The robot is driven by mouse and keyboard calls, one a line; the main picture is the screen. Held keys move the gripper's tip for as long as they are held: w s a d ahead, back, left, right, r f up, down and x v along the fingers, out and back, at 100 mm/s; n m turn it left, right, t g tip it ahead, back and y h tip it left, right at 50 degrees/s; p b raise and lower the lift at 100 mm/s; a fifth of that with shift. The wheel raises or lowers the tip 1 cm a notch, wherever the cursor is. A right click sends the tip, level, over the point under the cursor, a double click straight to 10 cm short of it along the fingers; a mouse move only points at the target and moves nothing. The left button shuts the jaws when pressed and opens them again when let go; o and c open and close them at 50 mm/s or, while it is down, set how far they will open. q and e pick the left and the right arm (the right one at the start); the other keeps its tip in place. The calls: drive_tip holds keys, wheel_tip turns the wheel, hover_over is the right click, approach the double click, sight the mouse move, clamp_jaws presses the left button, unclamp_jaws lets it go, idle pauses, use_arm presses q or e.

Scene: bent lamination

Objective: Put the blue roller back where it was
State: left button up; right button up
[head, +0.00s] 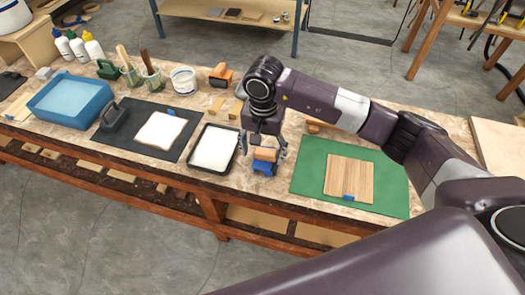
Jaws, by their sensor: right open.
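The blue roller (264,167), with a wood-orange cylinder on top and blue parts below, is on the bench between the black-rimmed tray of white liquid (213,149) and the green mat (307,175). My right gripper (263,151) is over it, pointing down. Its fingers are spread, one on each side of the roller. I cannot tell whether they touch it. My left gripper is not in view.
A slatted wooden panel (348,178) with blue tape lies on the green mat. A dark mat (125,150) with a white sheet and a blue tub (70,103) are to the left. Behind stand an orange-and-black roller (221,75), a white bucket (184,81), brush jars and bottles.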

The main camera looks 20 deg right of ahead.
sight(262, 151)
drive_tip(key=shift+w+r, duration=0.1)
drive_tip(key=shift+r, duration=0.5)
use_arm(q)
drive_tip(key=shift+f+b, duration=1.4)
drive_tip(key=shift+b, duration=0.35)
use_arm(e)
wheel_tip(262, 151, up, 12)
drive_tip(key=shift+f, duration=0.25)
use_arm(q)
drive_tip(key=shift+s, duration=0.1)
use_arm(e)
drive_tip(key=shift+d, duration=0.1)
